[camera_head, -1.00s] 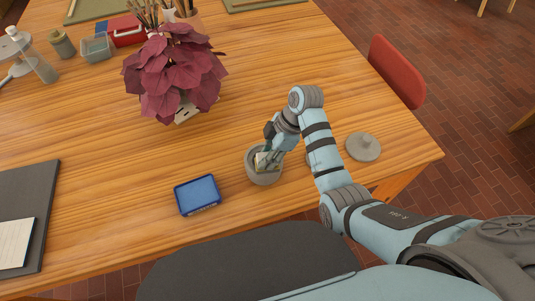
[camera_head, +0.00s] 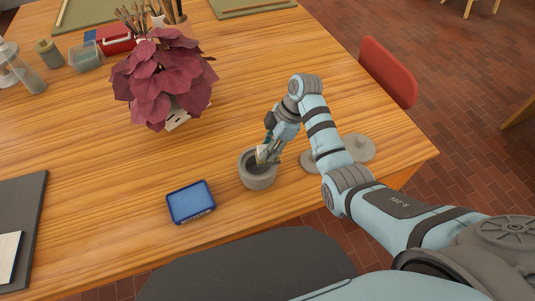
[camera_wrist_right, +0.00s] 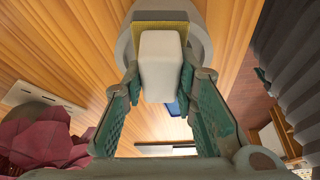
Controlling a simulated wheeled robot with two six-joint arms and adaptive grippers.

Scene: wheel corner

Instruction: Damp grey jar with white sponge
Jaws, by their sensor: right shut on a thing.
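The grey jar (camera_head: 257,181) is a squat, open round pot on the wooden table, right of the blue tray. My right gripper (camera_head: 268,147) reaches down from the right to the jar's mouth. It is shut on the white sponge (camera_wrist_right: 160,62), which has a yellowish layer on its far side. In the right wrist view the sponge sits between both green fingers (camera_wrist_right: 159,82), with the jar's grey rim (camera_wrist_right: 200,38) around and behind it. I cannot tell whether the sponge touches the jar. My left gripper is not in view.
A shallow blue tray (camera_head: 190,203) lies left of the jar. A grey knobbed lid (camera_head: 359,148) and another grey disc (camera_head: 308,160) lie to the right, partly behind my arm. A dark-red potted plant (camera_head: 160,85) stands behind.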

